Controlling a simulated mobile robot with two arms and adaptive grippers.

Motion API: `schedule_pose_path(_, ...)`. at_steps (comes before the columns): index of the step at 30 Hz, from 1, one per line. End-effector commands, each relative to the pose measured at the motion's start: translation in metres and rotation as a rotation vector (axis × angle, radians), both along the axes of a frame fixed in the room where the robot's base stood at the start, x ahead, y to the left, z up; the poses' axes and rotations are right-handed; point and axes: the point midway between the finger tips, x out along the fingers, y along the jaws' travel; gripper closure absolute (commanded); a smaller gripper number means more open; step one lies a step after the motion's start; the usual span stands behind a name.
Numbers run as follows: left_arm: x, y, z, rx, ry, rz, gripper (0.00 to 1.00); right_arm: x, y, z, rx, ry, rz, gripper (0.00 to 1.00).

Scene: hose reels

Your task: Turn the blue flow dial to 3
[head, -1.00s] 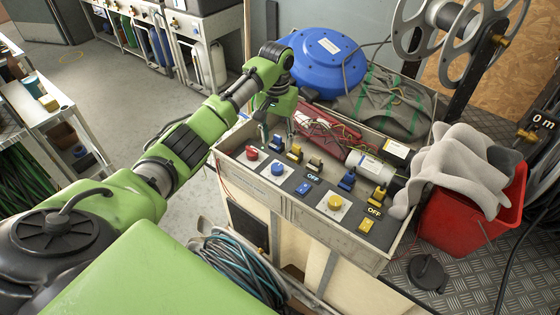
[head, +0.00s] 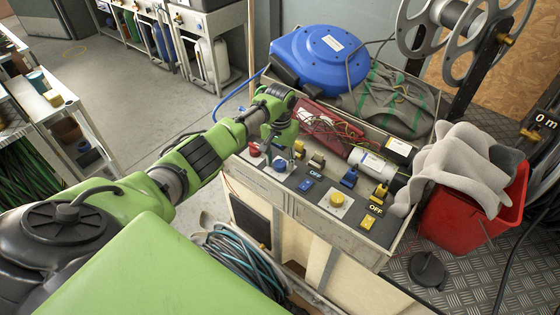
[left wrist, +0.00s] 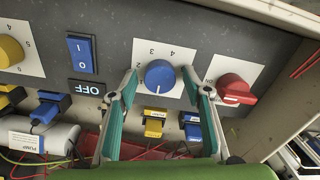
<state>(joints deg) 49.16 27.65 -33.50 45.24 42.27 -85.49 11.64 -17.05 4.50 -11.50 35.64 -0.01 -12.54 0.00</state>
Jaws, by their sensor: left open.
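The blue flow dial (head: 280,166) is a round knob on a white card near the left end of the control panel (head: 318,215). In the left wrist view the blue dial (left wrist: 160,76) has a pale mark toward the picture's bottom, and the printed 3 and 4 lie above it. My left gripper (head: 283,151) is open just above the dial. In the wrist view its fingers (left wrist: 162,80) stand on either side of the dial, with visible gaps. I cannot tell how far the fingertips are from the panel. My right gripper is not in view.
A red knob (left wrist: 236,90) sits close beside the right finger. A blue rocker switch (left wrist: 81,53) and a yellow dial (left wrist: 10,51) lie to the left. Blue and yellow toggles (left wrist: 154,122) stand behind the dial. A blue hose reel (head: 322,58) and red bucket (head: 470,215) are near.

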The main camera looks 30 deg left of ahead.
Motion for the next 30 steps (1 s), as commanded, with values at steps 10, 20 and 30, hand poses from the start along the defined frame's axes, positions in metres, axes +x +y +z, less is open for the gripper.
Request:
schedule_pose_path(10, -0.0001, -0.0001, 0.0003, 0.0, 0.0, -0.001, 0.94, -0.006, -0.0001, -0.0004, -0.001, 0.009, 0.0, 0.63)
schedule_pose_path(20, 0.0001, 0.0, 0.0012, 0.0, 0.0, -0.088, 0.94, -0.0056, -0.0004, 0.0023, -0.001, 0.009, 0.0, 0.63)
schedule_pose_path(30, 0.0001, -0.0005, 0.0013, -0.001, 0.0, -0.365, 0.93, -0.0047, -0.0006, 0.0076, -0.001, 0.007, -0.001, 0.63)
